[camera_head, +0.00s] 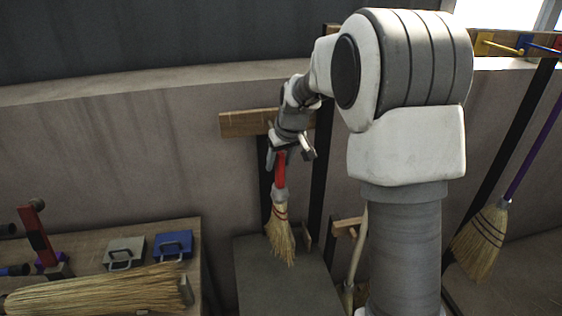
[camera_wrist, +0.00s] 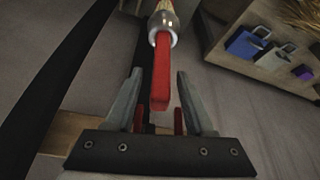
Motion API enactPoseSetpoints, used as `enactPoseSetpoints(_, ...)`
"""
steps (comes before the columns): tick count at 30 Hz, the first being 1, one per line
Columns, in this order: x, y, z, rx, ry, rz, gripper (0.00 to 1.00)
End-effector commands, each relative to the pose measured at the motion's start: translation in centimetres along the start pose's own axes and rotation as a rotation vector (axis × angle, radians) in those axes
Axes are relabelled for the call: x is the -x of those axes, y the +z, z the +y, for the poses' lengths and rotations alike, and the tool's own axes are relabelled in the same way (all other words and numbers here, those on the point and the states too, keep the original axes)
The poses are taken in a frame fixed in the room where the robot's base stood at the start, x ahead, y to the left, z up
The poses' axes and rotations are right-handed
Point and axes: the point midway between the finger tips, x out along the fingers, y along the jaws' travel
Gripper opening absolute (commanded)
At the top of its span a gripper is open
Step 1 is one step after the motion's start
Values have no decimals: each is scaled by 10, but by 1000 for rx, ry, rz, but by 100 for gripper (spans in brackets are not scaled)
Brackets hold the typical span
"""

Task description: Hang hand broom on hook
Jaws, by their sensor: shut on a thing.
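The hand broom (camera_head: 280,235) has a red handle, a silver collar and straw bristles. It hangs bristles down from my gripper (camera_head: 292,152), in front of the wall. In the wrist view, the red handle (camera_wrist: 161,75) lies between the two fingers of my gripper (camera_wrist: 160,82), which is shut on it. A wooden board (camera_head: 245,123) on dark posts is behind my gripper; it also shows at the lower left of the wrist view (camera_wrist: 72,133). I cannot make out a hook on it; my gripper and arm cover part of the board.
A grey box-like surface (camera_head: 275,285) is below the broom. At left, a wooden bench (camera_head: 185,230) holds a large straw broom (camera_head: 95,292), a blue padlock (camera_head: 173,245) and a grey one (camera_head: 124,253). At right, a purple-handled broom (camera_head: 481,240) leans near coloured pegs (camera_head: 500,46).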

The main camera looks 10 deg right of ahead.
Motion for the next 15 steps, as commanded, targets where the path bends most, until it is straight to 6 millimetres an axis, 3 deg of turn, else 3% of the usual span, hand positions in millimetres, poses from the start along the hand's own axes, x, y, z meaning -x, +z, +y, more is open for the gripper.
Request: enactPoseSetpoints(15,-12,-28,8,0,0,1,0)
